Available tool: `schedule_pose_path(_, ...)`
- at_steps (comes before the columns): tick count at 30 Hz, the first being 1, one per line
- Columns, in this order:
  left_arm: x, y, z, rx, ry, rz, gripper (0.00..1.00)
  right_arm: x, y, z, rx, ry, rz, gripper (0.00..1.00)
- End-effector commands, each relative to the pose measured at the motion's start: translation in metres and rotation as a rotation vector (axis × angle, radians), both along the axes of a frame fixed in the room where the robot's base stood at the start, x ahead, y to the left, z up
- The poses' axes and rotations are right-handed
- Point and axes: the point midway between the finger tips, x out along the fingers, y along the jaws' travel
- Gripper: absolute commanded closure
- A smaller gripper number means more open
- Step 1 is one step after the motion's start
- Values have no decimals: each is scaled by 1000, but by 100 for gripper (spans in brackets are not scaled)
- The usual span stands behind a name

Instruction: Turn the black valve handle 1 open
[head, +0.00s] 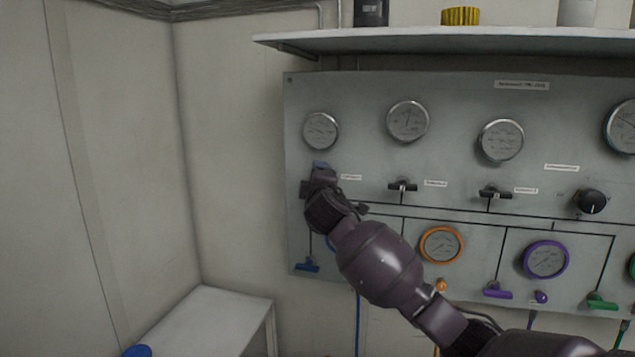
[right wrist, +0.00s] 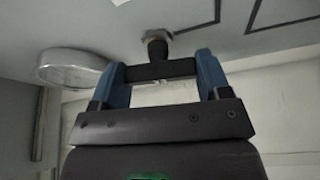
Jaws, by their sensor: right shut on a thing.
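The grey panel (head: 455,90) carries a row of black valve handles. My right gripper (head: 320,170) is at the leftmost valve position, below the leftmost gauge (head: 320,131); its hand largely hides the handle there in the head view. In the right wrist view, the black valve handle (right wrist: 160,69) is a short bar on a dark stem. The two blue fingers of my right gripper (right wrist: 162,78) are shut on the bar, one at each end. My left gripper is not in view.
Two more black handles (head: 403,187) (head: 495,194) and a black knob (head: 591,202) sit to the right. Below are a blue handle (head: 307,266), a purple handle (head: 497,291) and a green handle (head: 601,302). A shelf (head: 450,42) juts out above the panel. A white bench (head: 215,312) stands lower left.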

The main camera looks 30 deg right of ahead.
Motion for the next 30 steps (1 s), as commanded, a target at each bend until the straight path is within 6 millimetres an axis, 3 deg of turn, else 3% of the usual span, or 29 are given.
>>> schedule_pose_path(19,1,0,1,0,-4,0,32,0,0,-1,-35,44,-1,53)
schedule_pose_path(20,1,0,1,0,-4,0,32,0,0,-1,-35,44,-1,27)
schedule_pose_path(24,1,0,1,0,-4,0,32,0,0,-1,-34,42,-1,5)
schedule_pose_path(30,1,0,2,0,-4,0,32,0,0,0,-34,41,-1,4)
